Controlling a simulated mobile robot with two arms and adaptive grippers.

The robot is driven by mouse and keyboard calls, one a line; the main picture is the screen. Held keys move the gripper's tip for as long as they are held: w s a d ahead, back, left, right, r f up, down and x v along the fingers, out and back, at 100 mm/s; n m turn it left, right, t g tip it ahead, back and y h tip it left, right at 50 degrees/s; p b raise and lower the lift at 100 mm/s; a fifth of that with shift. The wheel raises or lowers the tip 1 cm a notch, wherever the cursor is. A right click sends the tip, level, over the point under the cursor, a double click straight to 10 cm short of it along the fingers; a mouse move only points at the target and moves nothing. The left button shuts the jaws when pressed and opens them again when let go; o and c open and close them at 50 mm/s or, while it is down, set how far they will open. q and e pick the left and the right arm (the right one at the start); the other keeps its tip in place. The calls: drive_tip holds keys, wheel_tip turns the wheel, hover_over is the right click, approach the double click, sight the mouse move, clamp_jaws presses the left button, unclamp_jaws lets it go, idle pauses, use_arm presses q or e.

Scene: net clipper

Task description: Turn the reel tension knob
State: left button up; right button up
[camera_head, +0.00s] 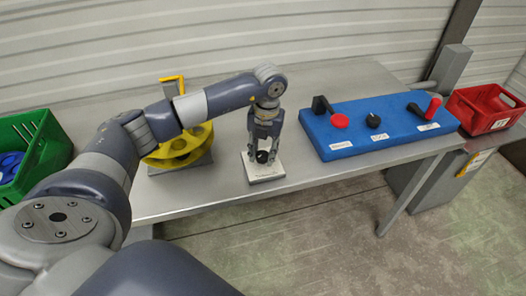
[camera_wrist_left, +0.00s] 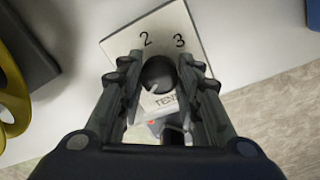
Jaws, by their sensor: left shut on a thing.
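The reel tension knob is a round black knob (camera_head: 262,157) on a small white plate (camera_head: 270,173) lying on the grey table. In the left wrist view the knob (camera_wrist_left: 159,76) shows a light pointer mark at its lower left. The plate (camera_wrist_left: 189,27) shows the numbers 2 and 3 and part of a word starting "TENS". My left gripper (camera_head: 263,147) points down over the plate. Its two fingers (camera_wrist_left: 160,80) stand on both sides of the knob, shut on it. My right gripper is not in view.
A yellow reel (camera_head: 178,152) stands left of the plate. A blue panel (camera_head: 380,125) with red and black controls lies to the right. A green crate (camera_head: 38,160) is at the far left, a red crate (camera_head: 487,108) at the far right. The table's front edge is close to the plate.

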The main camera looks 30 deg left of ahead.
sight(265, 154)
use_arm(q)
drive_tip(key=shift+r+n, duration=0.1)
drive_tip(key=shift+n, duration=0.5)
drive_tip(key=shift+w, duration=0.1)
drive_tip(key=o, duration=1.1)
drive_tip(key=r, duration=1.2)
drive_tip(key=shift+w+d, duration=0.1)
drive_tip(key=shift+d, duration=0.15)
